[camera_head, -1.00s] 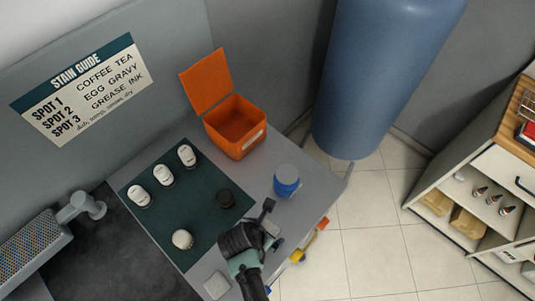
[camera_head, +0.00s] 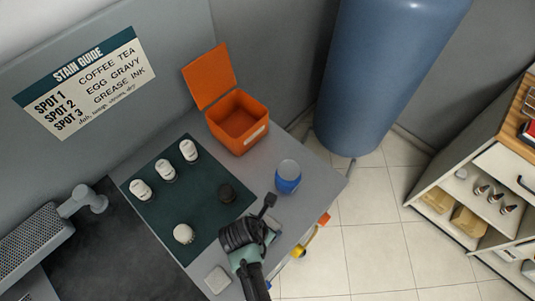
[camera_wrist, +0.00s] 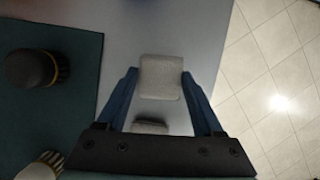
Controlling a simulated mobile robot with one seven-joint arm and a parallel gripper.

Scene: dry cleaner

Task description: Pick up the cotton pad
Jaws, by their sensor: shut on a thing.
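The cotton pad (camera_wrist: 161,72) is a pale grey, rounded square. In the wrist view it fills the gap between the blue fingertips of my gripper (camera_wrist: 160,84), which is shut on it. A smaller, darker grey piece (camera_wrist: 151,126) shows between the fingers nearer the palm; I cannot tell what it is. In the head view my gripper is over the front right of the grey table, and the arm hides most of its fingers. Another pale square pad (camera_head: 217,280) lies on the table's near edge, apart from my gripper.
A blue jar (camera_head: 288,177) stands just beyond my gripper. An open orange box (camera_head: 239,122) is at the back. Tiled floor lies to the right.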

